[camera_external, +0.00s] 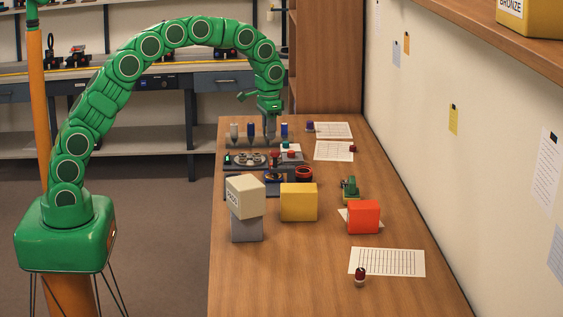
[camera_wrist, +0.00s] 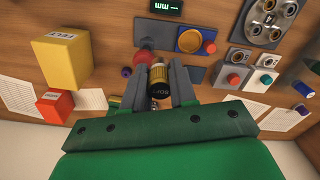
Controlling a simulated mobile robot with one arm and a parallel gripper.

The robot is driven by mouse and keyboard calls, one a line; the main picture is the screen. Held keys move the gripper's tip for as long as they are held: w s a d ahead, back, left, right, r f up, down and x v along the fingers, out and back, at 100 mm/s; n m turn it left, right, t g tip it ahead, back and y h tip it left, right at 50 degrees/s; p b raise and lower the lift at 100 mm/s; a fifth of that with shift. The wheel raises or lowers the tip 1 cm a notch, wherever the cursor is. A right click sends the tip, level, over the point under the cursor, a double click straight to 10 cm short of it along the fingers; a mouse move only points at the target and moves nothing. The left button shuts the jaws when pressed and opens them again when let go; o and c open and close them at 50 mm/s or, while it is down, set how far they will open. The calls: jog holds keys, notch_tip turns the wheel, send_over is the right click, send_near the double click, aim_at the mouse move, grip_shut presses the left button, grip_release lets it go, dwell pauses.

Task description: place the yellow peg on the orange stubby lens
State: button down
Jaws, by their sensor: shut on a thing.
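My gripper (camera_wrist: 160,84) is shut on a short black cylinder with a yellow-gold band (camera_wrist: 160,88), which looks like the yellow peg. In the external view my gripper (camera_external: 269,136) points down over the far part of the bench, and the held piece is too small to make out. A round orange-gold disc (camera_wrist: 190,41) sits on a dark blue block, just beyond and right of the fingertips in the wrist view. A red round piece (camera_wrist: 144,56) lies close to the left finger, partly hidden. I cannot tell for sure which one is the orange stubby lens.
A yellow cube (camera_external: 298,203), a red-orange cube (camera_external: 363,217) and a pale cube (camera_external: 245,196) on a grey block (camera_external: 247,228) stand nearer on the bench. A grey disc with round holes (camera_wrist: 272,20) and several buttons lie right in the wrist view. The bench's near end is mostly clear.

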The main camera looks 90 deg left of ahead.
jog(key=w+a+f, duration=0.1)
jog(key=w+f, duration=0.1)
jog(key=w, duration=0.1)
jog(key=w+a+f, duration=0.2)
jog(key=w+f, duration=0.1)
jog(key=w+a+f, duration=0.1)
jog(key=w+f, duration=0.1)
jog(key=w, duration=0.1)
jog(key=shift+w+a+f, duration=0.15)
jog(key=shift+w+a, duration=0.2)
jog(key=shift+w, duration=0.05)
jog(key=shift+w+a+f, duration=0.2)
jog(key=shift+w+f, duration=0.25)
jog(key=shift+w+a+f, duration=0.1)
jog(key=shift+w+f, duration=0.15)
jog(key=shift+f, duration=0.15)
jog(key=shift+w+a+f, duration=0.1)
jog(key=shift+w+f, duration=0.1)
jog(key=shift+f, duration=1.6)
